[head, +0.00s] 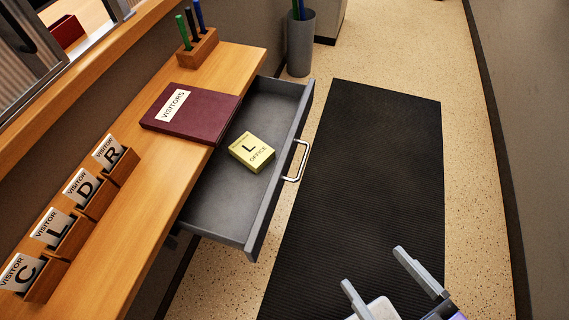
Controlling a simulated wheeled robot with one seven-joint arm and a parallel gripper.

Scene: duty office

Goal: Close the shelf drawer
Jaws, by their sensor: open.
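The shelf drawer (212,205) is grey and stands pulled out from under the wooden shelf (140,205). Its front panel (280,165) carries a silver bar handle (298,161). My gripper (378,268) is at the lower right, over the black mat. It is open and empty, apart from the drawer and to the right of its handle.
On the shelf are a maroon visitors book (192,117), a wooden pen holder (198,50) and several visitor card holders (75,235). A grey bin (300,45) stands on the floor beyond the drawer. The black mat (370,160) is clear. A wall (520,110) bounds the right.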

